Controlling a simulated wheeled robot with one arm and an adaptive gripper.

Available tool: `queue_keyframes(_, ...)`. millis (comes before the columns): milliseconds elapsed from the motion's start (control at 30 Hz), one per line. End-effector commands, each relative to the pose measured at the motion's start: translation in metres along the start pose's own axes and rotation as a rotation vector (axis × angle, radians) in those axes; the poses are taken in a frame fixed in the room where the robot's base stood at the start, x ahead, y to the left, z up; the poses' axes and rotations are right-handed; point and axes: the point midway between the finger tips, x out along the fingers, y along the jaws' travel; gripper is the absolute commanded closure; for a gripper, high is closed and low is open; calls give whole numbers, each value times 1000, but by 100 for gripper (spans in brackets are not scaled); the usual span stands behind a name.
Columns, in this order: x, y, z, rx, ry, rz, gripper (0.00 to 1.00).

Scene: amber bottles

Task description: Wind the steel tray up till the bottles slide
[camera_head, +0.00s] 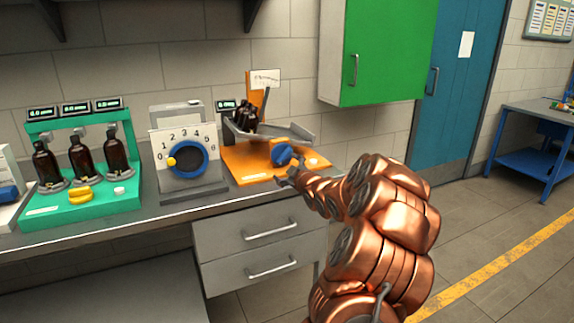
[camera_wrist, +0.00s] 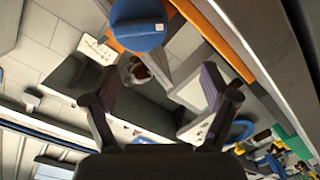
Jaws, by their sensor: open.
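The steel tray (camera_head: 298,132) is mounted above an orange base (camera_head: 243,172) on the bench; its exact slope is hard to judge. Several dark amber bottles (camera_head: 246,115) stand close together at its left end. A blue knob (camera_head: 283,154) is on the front of the base; a round blue part also shows at the top of the wrist view (camera_wrist: 138,27). My gripper (camera_head: 288,178) is in front of the base, just below the knob and apparently clear of it. In the wrist view its fingers (camera_wrist: 163,98) are spread, with nothing held between them.
A dial box (camera_head: 202,134) with a blue ring stands left of the base. Further left a green stand (camera_head: 45,207) holds three brown bottles. A green wall cabinet (camera_head: 380,50) hangs to the upper right. Grey drawers (camera_head: 262,232) sit below the bench top.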

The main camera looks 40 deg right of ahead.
Motion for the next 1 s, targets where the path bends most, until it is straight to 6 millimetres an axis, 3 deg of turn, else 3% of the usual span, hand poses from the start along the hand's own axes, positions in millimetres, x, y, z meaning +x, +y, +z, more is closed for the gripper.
queue_keyframes(33,-1,5,15,-10,10,21,15)
queue_keyframes(200,-3,20,27,-40,50,65,15)
queue_keyframes(367,4,24,26,-48,59,72,15)
queue_keyframes(1000,69,28,23,-45,57,70,15)
